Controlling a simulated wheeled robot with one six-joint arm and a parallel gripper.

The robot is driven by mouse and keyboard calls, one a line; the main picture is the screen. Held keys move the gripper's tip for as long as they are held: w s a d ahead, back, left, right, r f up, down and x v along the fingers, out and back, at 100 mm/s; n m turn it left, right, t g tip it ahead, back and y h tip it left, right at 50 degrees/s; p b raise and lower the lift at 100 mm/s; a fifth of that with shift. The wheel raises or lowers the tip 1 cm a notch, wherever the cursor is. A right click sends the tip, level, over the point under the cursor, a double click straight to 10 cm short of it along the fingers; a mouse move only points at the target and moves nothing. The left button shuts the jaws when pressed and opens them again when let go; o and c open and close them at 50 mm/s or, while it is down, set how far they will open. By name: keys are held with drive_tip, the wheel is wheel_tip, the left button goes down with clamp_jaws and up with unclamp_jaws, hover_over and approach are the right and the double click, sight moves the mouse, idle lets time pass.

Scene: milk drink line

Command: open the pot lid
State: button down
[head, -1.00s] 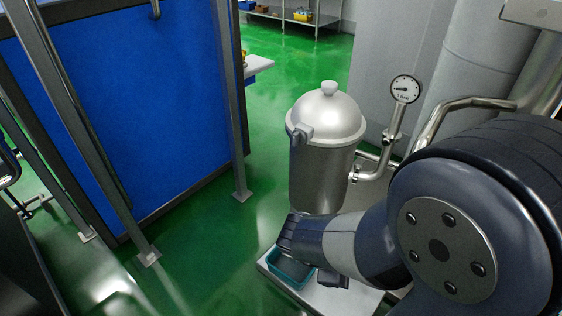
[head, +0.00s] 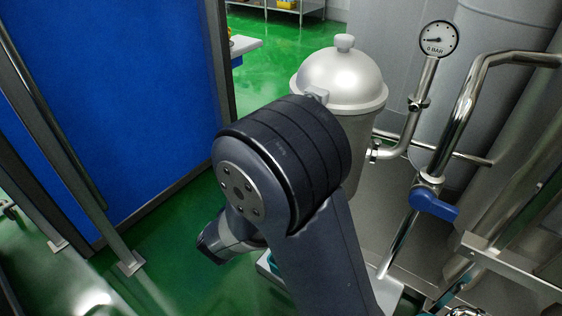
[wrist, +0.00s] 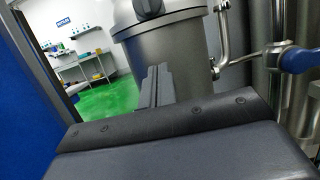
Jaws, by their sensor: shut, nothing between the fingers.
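The steel pot (head: 366,150) stands behind my arm in the head view. Its domed pot lid (head: 340,82) sits down on the rim and has a round knob (head: 344,42) on top. A small bracket on the near side of the rim is partly hidden by my arm. In the wrist view the pot body (wrist: 190,60) fills the upper middle, with a dark round-ended fitting (wrist: 149,8) at the rim; the top of the lid is out of view. My gripper (wrist: 157,72) is shut and empty, its fingers pointing toward the pot's side, below the rim.
A pressure gauge (head: 439,39) on a bent pipe and a blue valve handle (head: 434,204) stand right of the pot. A blue panel (head: 110,100) with metal posts is at left. Green floor lies open between.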

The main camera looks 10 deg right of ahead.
drive_tip(key=w+d+r+b, duration=0.2)
drive_tip(key=w+d+r, duration=0.3)
drive_tip(key=r, duration=0.1)
drive_tip(key=shift+d, duration=0.2)
drive_tip(key=shift+w+r, duration=0.1)
idle(0.4)
